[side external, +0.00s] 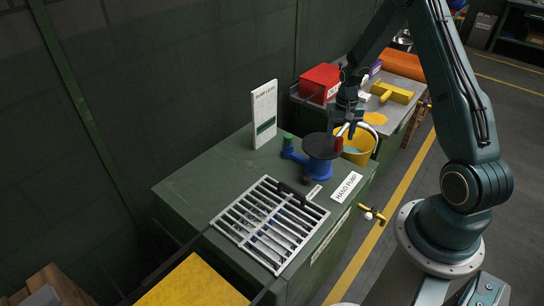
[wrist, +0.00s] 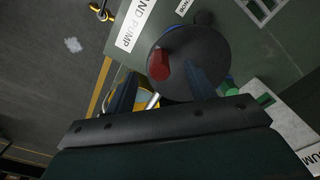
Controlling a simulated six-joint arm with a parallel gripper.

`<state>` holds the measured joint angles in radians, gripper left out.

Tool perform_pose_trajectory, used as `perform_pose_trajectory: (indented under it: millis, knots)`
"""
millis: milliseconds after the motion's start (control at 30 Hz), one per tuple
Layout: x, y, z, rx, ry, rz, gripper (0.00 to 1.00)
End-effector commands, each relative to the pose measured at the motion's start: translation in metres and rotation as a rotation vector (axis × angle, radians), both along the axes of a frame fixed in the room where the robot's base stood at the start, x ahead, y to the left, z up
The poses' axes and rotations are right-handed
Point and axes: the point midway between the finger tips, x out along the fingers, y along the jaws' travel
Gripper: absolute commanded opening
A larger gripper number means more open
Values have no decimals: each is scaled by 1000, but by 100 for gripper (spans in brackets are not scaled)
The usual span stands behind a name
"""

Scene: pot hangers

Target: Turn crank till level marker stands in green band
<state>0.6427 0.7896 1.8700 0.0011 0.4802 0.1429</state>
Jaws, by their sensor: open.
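The hand pump has a blue body (side external: 294,153) and a black crank disc (side external: 322,146) on top; the disc also shows in the wrist view (wrist: 190,48). A red crank knob (wrist: 159,66) stands near the disc's edge and shows in the side view (side external: 338,144). My gripper (side external: 345,132) is just above the knob, jaws pointing down. In the wrist view its open fingers (wrist: 161,84) lie on either side of the knob; I cannot tell whether they touch it. A white upright gauge board (side external: 264,105) carries a dark green band (side external: 265,126). The level marker cannot be made out.
A yellow bucket (side external: 358,150) stands close behind the pump. A grey slatted rack (side external: 268,222) lies at the front of the green bench (side external: 200,180). A red box (side external: 320,82) and a yellow T-shaped part (side external: 392,93) are on the farther bench. A brass tap (side external: 371,213) sticks out beside the bench.

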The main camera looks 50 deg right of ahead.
Motion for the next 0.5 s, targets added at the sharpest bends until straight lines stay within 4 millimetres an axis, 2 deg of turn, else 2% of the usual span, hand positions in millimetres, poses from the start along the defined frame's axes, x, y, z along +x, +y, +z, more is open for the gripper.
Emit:
perform_pose_trajectory:
  millis: [500]
  knots:
    - [0,0,34,-1,-1,0,55]
